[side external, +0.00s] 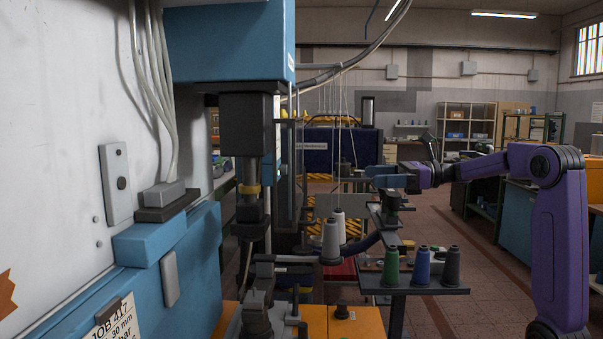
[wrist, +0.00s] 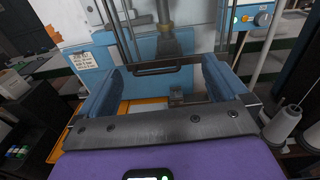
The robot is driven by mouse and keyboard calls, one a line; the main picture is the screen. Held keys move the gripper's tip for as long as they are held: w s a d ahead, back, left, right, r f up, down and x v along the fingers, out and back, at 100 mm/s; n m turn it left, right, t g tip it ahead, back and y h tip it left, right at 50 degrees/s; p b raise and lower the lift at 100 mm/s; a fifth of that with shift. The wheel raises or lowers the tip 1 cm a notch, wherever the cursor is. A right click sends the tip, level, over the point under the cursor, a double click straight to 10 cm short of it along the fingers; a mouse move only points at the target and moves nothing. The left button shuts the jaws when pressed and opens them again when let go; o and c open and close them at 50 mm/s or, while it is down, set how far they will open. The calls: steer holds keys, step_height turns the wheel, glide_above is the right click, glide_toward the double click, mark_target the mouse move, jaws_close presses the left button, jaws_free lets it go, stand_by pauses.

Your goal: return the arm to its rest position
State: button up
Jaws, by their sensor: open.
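My gripper (side external: 372,174) is at the end of my purple arm in the side external view, held level in front of the blue and white machine (side external: 245,45). In the wrist view my gripper (wrist: 155,82) shows its two blue fingers spread wide, with nothing gripped between them. A dark bar (wrist: 155,70) shows across the gap between the fingers; I cannot tell its distance from them. The machine's blue front (wrist: 130,52) lies beyond the fingertips. No shoe last can be made out clearly.
A dark shelf (side external: 440,291) carries green, blue and dark thread spools, below my gripper in the side external view. Grey cones (side external: 331,242) stand left of it. A large cone (wrist: 283,124) is right of my gripper in the wrist view. Open floor (side external: 450,245) lies between shelf and arm.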

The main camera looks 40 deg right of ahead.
steer(key=w+d+x, duration=0.1)
steer(key=x, duration=0.8)
steer(key=shift+r+m+t, duration=0.3)
steer(key=shift+r+t, duration=0.1)
steer(key=shift+r, duration=0.15)
steer(key=shift+s+d, duration=0.1)
steer(key=v, duration=0.9)
steer(key=shift+s+d, duration=0.3)
steer(key=shift+a, duration=0.1)
